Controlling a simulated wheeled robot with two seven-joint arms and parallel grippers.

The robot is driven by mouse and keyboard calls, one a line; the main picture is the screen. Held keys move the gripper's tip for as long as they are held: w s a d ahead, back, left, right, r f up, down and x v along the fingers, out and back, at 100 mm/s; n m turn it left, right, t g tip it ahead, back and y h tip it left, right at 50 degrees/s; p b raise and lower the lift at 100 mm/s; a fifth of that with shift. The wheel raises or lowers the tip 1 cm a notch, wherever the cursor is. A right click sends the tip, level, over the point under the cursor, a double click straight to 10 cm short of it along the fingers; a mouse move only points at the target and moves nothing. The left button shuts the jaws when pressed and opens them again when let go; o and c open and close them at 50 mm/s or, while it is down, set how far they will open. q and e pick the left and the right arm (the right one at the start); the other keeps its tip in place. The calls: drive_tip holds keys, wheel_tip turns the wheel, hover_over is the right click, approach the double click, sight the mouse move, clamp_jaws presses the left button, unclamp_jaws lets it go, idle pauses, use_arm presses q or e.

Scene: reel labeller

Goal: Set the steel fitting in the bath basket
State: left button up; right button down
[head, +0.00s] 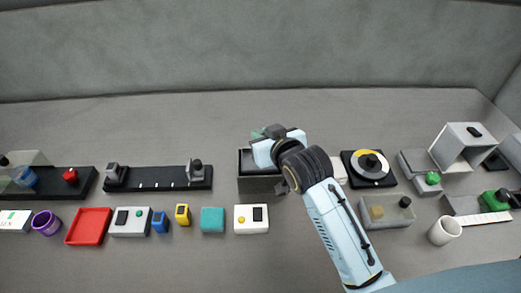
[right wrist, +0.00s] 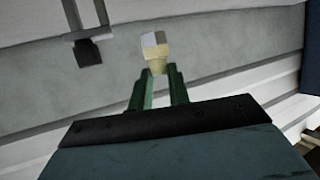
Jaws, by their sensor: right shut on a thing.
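The steel fitting (right wrist: 155,48) shows in the right wrist view as a small pale block with a yellowish lower part, at the fingertips. My right gripper (right wrist: 158,82) is shut on it with its two green fingers. In the head view my right gripper (head: 266,148) is over a grey open box with a dark rim, seemingly the bath (head: 259,185). The gripper and wrist cover much of the box, and the fitting is hidden there. I cannot make out the basket. Grey walls surround the fitting in the wrist view. My left gripper is not in view.
A black turntable with a yellow ring (head: 368,168) is right of the box. A black rail (head: 155,179) is to its left. A white box with a yellow button (head: 251,219) and a teal block (head: 213,220) stand in front. A clear-lidded box (head: 387,212) is at front right.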

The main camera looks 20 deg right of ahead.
drive_tip(key=shift+w+r+p, duration=0.25)
drive_tip(key=shift+w+p, duration=0.05)
drive_tip(key=shift+w, duration=0.25)
drive_tip(key=shift+w+r+p, duration=0.25)
drive_tip(key=shift+w, duration=0.3)
wheel_tip(320, 180, down, 10)
drive_tip(key=shift+w+f+b, duration=0.1)
drive_tip(key=shift+w+b, duration=0.05)
drive_tip(key=shift+b, duration=0.35)
drive_tip(key=shift+f, duration=0.1)
drive_tip(key=c, duration=1.3)
unclamp_jaws()
drive_tip(key=shift+r, duration=0.25)
drive_tip(key=v, duration=1.2)
drive_tip(key=shift+p, duration=0.35)
